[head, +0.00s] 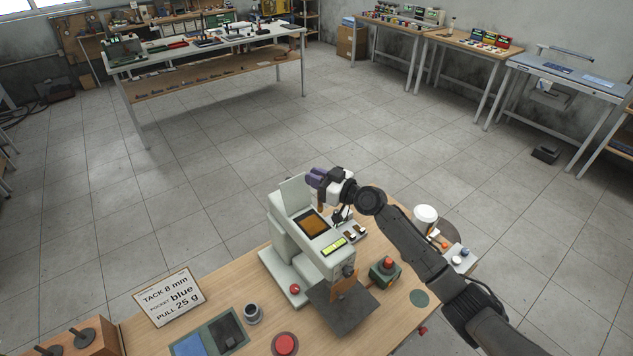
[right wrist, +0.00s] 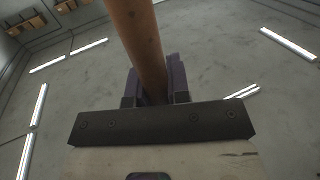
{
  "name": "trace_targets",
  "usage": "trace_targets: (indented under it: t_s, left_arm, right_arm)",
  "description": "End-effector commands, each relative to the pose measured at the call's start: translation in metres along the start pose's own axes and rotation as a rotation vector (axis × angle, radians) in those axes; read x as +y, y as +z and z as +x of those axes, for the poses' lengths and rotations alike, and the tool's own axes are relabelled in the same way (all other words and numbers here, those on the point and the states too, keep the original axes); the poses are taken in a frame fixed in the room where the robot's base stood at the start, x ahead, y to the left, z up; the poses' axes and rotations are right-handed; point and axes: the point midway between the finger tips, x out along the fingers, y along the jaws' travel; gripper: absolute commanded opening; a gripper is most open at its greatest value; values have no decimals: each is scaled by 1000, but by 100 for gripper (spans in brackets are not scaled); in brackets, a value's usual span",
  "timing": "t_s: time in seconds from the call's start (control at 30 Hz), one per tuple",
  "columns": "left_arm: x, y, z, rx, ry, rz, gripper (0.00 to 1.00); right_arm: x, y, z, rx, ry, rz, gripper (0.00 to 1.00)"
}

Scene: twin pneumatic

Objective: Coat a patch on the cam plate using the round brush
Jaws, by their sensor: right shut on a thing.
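My right gripper (head: 318,180), with purple fingers, is over the far end of the pale grey machine (head: 283,240). It is shut on a brown rod-like handle (head: 320,199). In the right wrist view the handle (right wrist: 139,40) stands between the purple fingers (right wrist: 155,85). I take it for the round brush; its bristles cannot be made out. The cam plate cannot be told for certain; a dark plate (head: 330,307) is at the machine's near side. My left gripper is not in view.
A sign card (head: 169,297), a red button (head: 285,344), a dark grey cup (head: 253,314) and a blue-and-dark tray (head: 243,338) are on the wooden table. A green box with a red knob (head: 385,272) stands right of the machine. A white round container (head: 426,216) is beyond my right arm.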

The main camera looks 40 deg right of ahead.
Motion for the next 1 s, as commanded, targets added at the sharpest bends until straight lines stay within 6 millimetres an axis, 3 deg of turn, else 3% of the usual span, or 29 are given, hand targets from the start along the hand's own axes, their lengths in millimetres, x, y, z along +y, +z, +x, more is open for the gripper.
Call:
trace_targets:
  t_s: [0.5,1.0]
  left_arm:
    - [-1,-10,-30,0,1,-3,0]
    - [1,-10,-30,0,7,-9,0]
  right_arm:
    - [-3,-50,4,2,-6,-2,0]
    - [-4,-52,4,2,-7,0,0]
